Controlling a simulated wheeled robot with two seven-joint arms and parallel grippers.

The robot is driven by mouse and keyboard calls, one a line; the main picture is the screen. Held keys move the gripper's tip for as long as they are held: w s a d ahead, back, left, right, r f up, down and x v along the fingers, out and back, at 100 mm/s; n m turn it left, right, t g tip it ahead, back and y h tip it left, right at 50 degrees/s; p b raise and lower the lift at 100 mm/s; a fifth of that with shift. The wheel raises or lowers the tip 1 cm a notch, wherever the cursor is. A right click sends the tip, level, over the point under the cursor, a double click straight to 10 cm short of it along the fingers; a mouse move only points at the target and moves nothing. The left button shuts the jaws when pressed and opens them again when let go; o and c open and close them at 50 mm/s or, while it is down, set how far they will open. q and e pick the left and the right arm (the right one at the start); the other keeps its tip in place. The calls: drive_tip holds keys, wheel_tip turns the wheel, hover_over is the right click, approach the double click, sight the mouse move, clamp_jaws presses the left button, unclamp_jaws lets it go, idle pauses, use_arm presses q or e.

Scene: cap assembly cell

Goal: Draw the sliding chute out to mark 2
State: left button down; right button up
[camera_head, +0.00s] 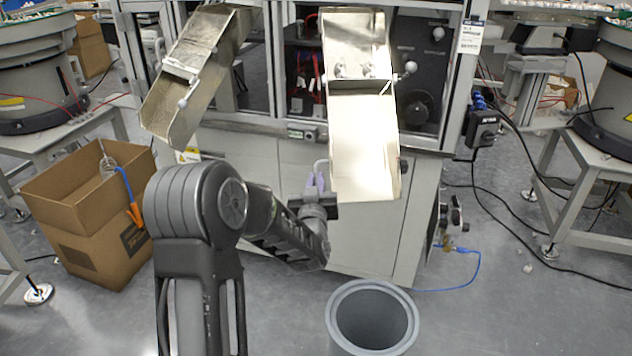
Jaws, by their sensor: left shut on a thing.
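The sliding chute (364,140) is a bright metal trough that slopes down out of the machine front at the centre. The fingers hide part of the handle. I cannot make out any numbered marks on the chute. My right gripper is not in view.
A grey round bin (341,326) stands on the floor below the chute. A second metal chute (195,75) slopes down at the left. An open cardboard box (90,245) stands at left. Floor right of the bin is mostly clear, with a blue hose (470,270) near the machine.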

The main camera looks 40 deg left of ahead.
use_arm(q)
drive_tip(key=c, duration=1.8)
unclamp_jaws()
drive_tip(key=v, duration=0.7)
drive_tip(key=shift+s+d, duration=0.25)
drive_tip(key=shift+s, duration=0.05)
